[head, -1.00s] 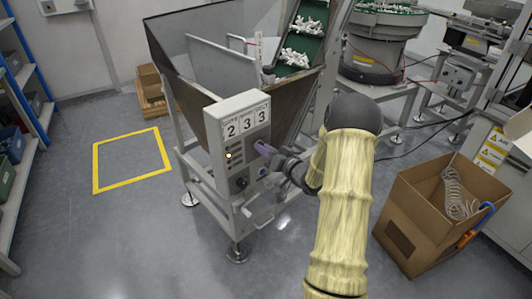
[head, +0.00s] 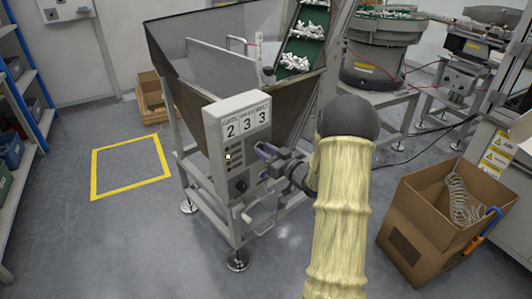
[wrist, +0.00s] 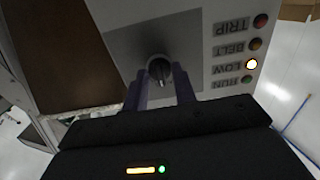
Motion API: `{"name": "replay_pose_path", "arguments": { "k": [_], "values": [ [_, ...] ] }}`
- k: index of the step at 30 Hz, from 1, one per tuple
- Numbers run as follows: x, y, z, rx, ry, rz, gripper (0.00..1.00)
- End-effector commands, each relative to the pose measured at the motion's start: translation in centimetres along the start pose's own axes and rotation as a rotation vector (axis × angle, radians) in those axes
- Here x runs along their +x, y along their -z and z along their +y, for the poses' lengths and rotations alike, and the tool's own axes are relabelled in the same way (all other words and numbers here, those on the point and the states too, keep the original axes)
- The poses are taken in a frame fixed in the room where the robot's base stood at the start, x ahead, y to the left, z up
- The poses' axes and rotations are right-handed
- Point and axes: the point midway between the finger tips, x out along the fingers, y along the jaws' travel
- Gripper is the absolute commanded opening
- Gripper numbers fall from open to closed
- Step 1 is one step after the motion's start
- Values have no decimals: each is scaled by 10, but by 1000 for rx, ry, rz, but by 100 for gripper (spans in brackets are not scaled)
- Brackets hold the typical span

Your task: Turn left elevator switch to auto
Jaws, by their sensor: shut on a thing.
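The control panel (head: 212,127) is a light grey box on the front of the hopper, with the digits 2 3 3 on its top. In the wrist view, its dark round switch knob (wrist: 159,70) sits on a grey plate, between my two purple fingers. My gripper (wrist: 160,88) is shut on this knob. In the head view, my gripper (head: 262,149) is at the panel's front and hides the knob. The knob's setting labels cannot be read.
Another black knob (head: 241,186) sits lower on the panel. A cardboard box (head: 410,215) stands on the floor at right. The yellow floor square (head: 130,143) is empty.

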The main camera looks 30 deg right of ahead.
Motion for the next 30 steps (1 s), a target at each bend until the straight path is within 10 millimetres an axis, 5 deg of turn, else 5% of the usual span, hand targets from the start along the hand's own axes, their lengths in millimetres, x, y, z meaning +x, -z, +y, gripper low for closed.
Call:
{"name": "replay_pose_path", "arguments": {
  "k": [5, 6, 9, 20, 30],
  "values": [
    [-1, -3, 0, 3, -2, -7, 4],
    [-1, -3, 0, 3, -1, -7, 31],
    [-1, -2, 0, 3, -1, -6, 49],
    [-3, -1, 0, 2, 0, -3, 49],
    [-53, 0, 1, 3, -3, -4, 49]
  ]
}}
